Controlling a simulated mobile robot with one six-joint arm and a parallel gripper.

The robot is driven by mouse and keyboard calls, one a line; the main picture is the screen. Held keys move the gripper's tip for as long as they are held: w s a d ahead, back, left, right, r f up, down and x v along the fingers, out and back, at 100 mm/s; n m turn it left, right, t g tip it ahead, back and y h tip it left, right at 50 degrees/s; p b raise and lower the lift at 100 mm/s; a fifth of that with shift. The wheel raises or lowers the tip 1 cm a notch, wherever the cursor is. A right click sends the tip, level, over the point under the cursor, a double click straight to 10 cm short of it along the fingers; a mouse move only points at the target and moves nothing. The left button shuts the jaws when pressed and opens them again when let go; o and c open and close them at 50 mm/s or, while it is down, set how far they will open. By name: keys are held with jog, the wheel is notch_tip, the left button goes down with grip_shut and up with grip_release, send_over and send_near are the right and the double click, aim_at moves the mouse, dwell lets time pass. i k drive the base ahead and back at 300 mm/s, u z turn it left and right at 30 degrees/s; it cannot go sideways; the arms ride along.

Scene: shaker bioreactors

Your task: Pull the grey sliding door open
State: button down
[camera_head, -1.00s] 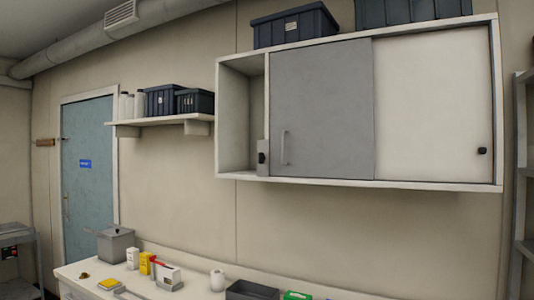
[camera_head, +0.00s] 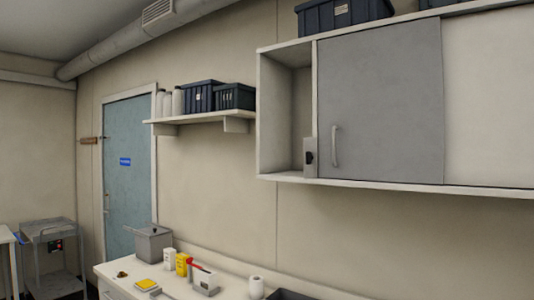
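The grey sliding door (camera_head: 385,105) is a flat panel on the front of a white wall cabinet (camera_head: 390,187). A light vertical bar handle (camera_head: 335,146) sits near its left edge. The cabinet's left end is uncovered and shows an empty-looking space (camera_head: 288,120). A small grey block with a dark spot (camera_head: 309,158) stands at the door's lower left edge; I cannot tell what it is. A white panel (camera_head: 488,95) covers the cabinet to the right of the grey door and runs out of the picture. My gripper is not in view.
Below, a white counter (camera_head: 118,272) holds a grey lidded box (camera_head: 153,244), yellow and white containers, a white roll (camera_head: 256,287) and a dark tray. A shelf (camera_head: 200,119) with dark bins hangs left of the cabinet. A blue door (camera_head: 128,170) and a metal cart (camera_head: 52,262) are at left.

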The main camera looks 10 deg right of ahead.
aim_at(380, 91)
jog(key=u, duration=0.2)
jog(key=i, duration=1.15)
jog(key=z, duration=0.1)
